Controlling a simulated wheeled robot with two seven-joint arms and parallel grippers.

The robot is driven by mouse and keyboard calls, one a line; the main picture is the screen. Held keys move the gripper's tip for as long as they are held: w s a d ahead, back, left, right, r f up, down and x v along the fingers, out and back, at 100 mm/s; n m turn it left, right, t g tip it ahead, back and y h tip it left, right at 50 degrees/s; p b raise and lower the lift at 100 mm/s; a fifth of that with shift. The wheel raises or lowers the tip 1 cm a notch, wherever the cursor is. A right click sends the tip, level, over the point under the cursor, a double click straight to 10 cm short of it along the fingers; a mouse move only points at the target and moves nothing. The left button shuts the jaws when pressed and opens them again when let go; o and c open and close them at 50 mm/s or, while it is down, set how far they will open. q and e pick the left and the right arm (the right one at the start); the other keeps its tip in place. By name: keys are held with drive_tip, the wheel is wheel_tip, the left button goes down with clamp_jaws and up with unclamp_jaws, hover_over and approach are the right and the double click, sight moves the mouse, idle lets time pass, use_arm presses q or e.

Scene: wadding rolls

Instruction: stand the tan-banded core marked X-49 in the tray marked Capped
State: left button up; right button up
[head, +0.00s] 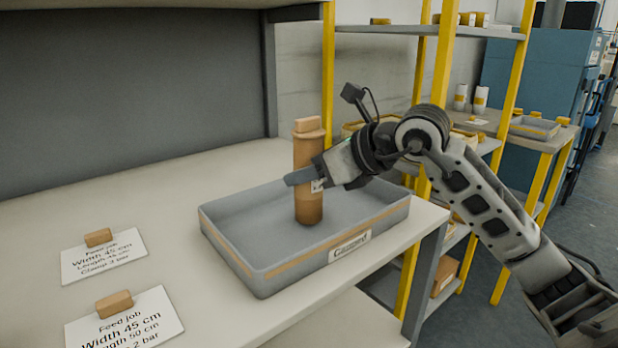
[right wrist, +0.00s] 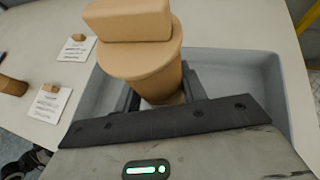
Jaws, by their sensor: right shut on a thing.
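A brown cylindrical core (head: 308,210) with a block-like cap on top is upright inside the grey tray marked Capped (head: 290,280). Its lower end is at or just over the tray floor; I cannot tell if it touches. A small white label shows beside the fingers, too small to read, so the X-49 mark cannot be confirmed. My right gripper (head: 310,180) is shut around the core's middle, reaching in from the right. In the right wrist view the capped core (right wrist: 150,70) sits between the fingers, with the tray (right wrist: 270,85) around it. My left gripper is not in view.
Two feed-job cards (head: 104,257) with small brown blocks on them lie left of the tray on the pale bench. Another brown cylinder (right wrist: 12,86) shows at the wrist view's left edge. A yellow-post shelf (head: 445,60) stands behind at right.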

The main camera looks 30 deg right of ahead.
drive_tip(key=shift+f, duration=0.35)
drive_tip(key=shift+f, duration=0.15)
drive_tip(key=o, duration=1)
